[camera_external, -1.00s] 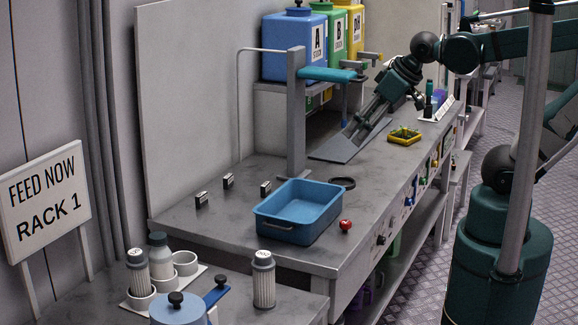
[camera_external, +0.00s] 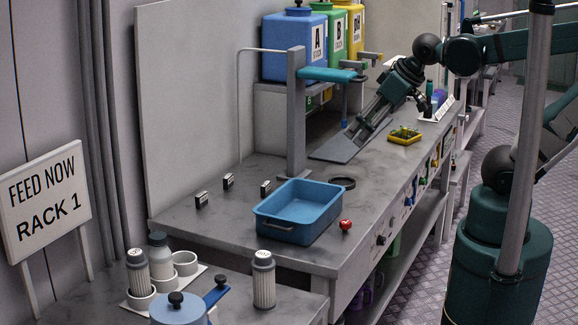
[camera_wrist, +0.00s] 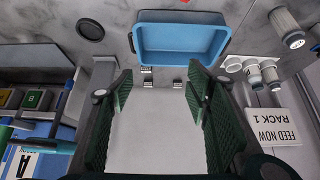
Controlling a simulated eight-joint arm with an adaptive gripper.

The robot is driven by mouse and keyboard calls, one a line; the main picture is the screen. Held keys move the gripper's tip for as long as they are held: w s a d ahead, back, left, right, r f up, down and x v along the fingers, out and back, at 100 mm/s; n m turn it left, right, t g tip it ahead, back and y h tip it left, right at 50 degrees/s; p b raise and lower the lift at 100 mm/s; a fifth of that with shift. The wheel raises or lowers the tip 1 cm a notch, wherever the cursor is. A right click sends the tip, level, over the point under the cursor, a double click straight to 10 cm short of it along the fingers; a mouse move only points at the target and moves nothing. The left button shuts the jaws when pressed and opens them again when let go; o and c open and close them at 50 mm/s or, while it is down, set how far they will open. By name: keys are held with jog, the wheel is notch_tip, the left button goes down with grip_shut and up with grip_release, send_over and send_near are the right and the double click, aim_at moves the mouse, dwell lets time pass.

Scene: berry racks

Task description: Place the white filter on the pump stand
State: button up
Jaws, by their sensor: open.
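One white ribbed filter with a grey cap (camera_external: 264,282) stands upright on the near table. It also appears at the upper right of the wrist view (camera_wrist: 286,22). My gripper (camera_external: 358,130) is over the far bench, well away from the filters. In the wrist view its fingers (camera_wrist: 159,73) are apart and empty.
Several coloured containers (camera_external: 290,55) stand on a rear shelf. A yellow tray (camera_external: 404,138) lies right of my gripper. A blue lidded pot (camera_external: 178,310) is in front.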

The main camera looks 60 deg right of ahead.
jog(key=w+a+f+h+b, duration=0.35)
jog(key=w+a+f, duration=0.4)
jog(key=w, duration=0.35)
jog(key=m+t+h+b, duration=0.6)
jog(key=t, duration=0.4)
send_over(271, 272)
jog(key=s+d, duration=0.2)
jog(key=s, duration=0.1)
notch_tip(271, 272, down, 8)
jog(key=shift+n+g+y, duration=0.3)
jog(key=shift+g+y, duration=0.2)
jog(key=shift+y, duration=0.25)
jog(key=a+f+b, duration=0.1)
jog(key=f, duration=0.2)
jog(key=s+a+f, duration=0.1)
jog(key=a+f, duration=0.1)
jog(key=f, duration=0.1)
jog(key=s+a+f+b, duration=0.1)
jog(key=f, duration=0.2)
jog(key=shift+a+b, duration=0.3)
jog(key=shift+b, duration=0.05)
jog(key=shift+w, duration=0.15)
jog(key=shift+x, duration=1.25)
